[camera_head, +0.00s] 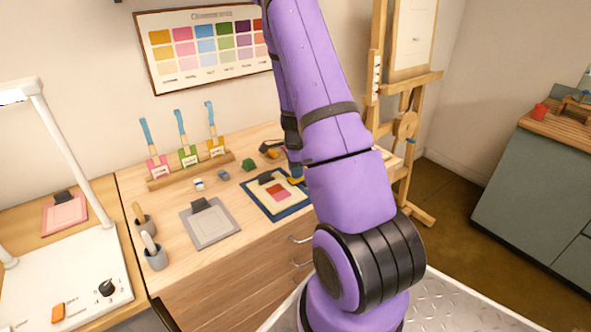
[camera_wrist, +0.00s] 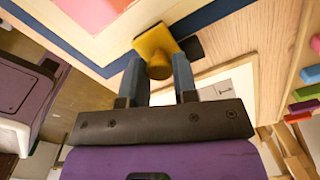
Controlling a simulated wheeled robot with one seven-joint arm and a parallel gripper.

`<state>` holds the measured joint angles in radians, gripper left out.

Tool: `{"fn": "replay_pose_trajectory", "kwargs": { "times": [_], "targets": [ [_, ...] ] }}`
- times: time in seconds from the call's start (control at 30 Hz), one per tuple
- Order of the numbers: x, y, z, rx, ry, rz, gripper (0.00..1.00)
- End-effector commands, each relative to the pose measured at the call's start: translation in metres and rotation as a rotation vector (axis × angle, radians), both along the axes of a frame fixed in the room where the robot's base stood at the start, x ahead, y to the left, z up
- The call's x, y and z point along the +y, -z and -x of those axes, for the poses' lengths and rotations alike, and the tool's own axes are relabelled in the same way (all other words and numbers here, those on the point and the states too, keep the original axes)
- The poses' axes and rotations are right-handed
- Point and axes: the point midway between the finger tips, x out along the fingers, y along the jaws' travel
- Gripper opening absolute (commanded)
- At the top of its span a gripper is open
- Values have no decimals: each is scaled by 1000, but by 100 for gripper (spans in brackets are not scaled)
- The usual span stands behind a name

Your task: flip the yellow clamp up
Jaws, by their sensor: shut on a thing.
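The yellow clamp (camera_wrist: 156,42) shows in the wrist view as a flat plate with a round knob, at the blue edge of a board. My gripper (camera_wrist: 158,68) is shut on the clamp, one blue finger on each side of the knob. A small dark piece sits right beside the clamp. In the head view, a bit of the yellow clamp (camera_head: 297,181) shows at the right edge of the blue-bordered board (camera_head: 262,208), which bears a sheet with red swatches. My arm hides most of the gripper there.
A grey board (camera_head: 212,240) with a dark clip lies left of the blue-bordered one. Two grey mortars (camera_head: 156,258) stand at the left.

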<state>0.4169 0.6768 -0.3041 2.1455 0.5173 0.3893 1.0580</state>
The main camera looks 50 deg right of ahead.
Motion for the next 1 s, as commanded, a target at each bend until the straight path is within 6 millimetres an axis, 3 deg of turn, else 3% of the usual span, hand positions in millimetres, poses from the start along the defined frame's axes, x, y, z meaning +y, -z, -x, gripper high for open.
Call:
{"fn": "replay_pose_trajectory", "kwargs": {
  "times": [0.47,1.0],
  "targets": [
    [-8,-4,2,-34,3,-131,3],
    [-30,-7,7,-144,3,-586,3]
  ]
}}
